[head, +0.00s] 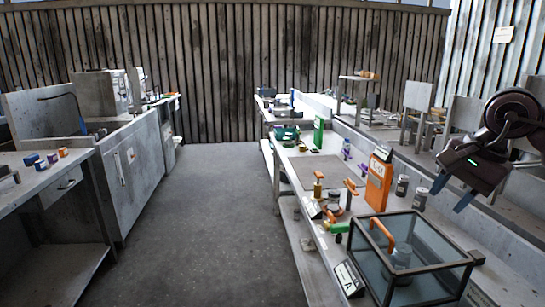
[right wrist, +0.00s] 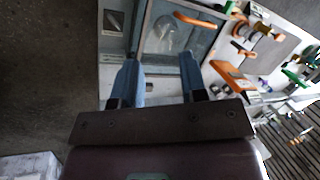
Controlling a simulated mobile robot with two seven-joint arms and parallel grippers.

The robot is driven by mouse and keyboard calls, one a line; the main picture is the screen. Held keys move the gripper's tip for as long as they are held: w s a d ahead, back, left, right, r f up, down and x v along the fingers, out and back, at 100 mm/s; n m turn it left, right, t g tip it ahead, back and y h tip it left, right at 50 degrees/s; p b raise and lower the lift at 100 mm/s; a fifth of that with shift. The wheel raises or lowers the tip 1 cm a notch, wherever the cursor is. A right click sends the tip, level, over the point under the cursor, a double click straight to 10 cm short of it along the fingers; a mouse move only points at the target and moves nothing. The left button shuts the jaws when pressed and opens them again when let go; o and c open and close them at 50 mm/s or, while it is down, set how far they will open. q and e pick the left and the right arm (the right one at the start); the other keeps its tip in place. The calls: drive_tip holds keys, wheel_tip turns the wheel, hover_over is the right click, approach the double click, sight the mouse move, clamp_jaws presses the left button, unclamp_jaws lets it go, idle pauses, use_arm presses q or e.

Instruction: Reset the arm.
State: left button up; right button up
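My right arm is raised at the right of the head view. Its dark gripper (head: 452,194) points down and to the left, above the back right of the long bench (head: 308,238). Its two blue fingers are apart with nothing between them. In the right wrist view the open fingers (right wrist: 160,62) show over the clear box (right wrist: 155,45), with free space between. My left gripper and left arm are not in view.
The dark-framed clear box (head: 420,285) with an orange handle stands at the bench's front. An orange box (head: 378,183), two cans (head: 402,186) (head: 420,199) and small orange-handled parts stand behind it. Grey floor (head: 215,210) is clear left of the bench.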

drive_tip(key=s+a+f+m+t+y, duration=0.2)
drive_tip(key=s+a+f+m+y, duration=0.1)
drive_tip(key=a+f+m+y, duration=0.6)
drive_tip(key=s+a+f+m+t+y, duration=0.2)
drive_tip(key=a+f+m+y, duration=0.5)
drive_tip(key=m, duration=0.3)
drive_tip(key=s+d+f+m+t+h+p, duration=0.1)
drive_tip(key=s+d+f+m+t+h, duration=0.25)
drive_tip(key=m, duration=0.55)
drive_tip(key=d+f+m+t+h, duration=0.1)
drive_tip(key=f+m+t+h, duration=0.2)
drive_tip(key=f+m+h, duration=0.45)
drive_tip(key=s+d+f+m+t+h+p, duration=0.1)
drive_tip(key=s+d+f+m+t+h, duration=0.2)
drive_tip(key=m, duration=0.8)
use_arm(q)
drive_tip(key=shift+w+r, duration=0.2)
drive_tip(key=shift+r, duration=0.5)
use_arm(e)
drive_tip(key=s+d+f+m+g+h, duration=0.1)
drive_tip(key=s+f+m+g+h, duration=0.3)
drive_tip(key=s+f+m, duration=0.9)
drive_tip(key=shift+s+d+f+g, duration=0.15)
drive_tip(key=shift+d+f+g, duration=0.1)
drive_tip(key=shift+g, duration=0.5)
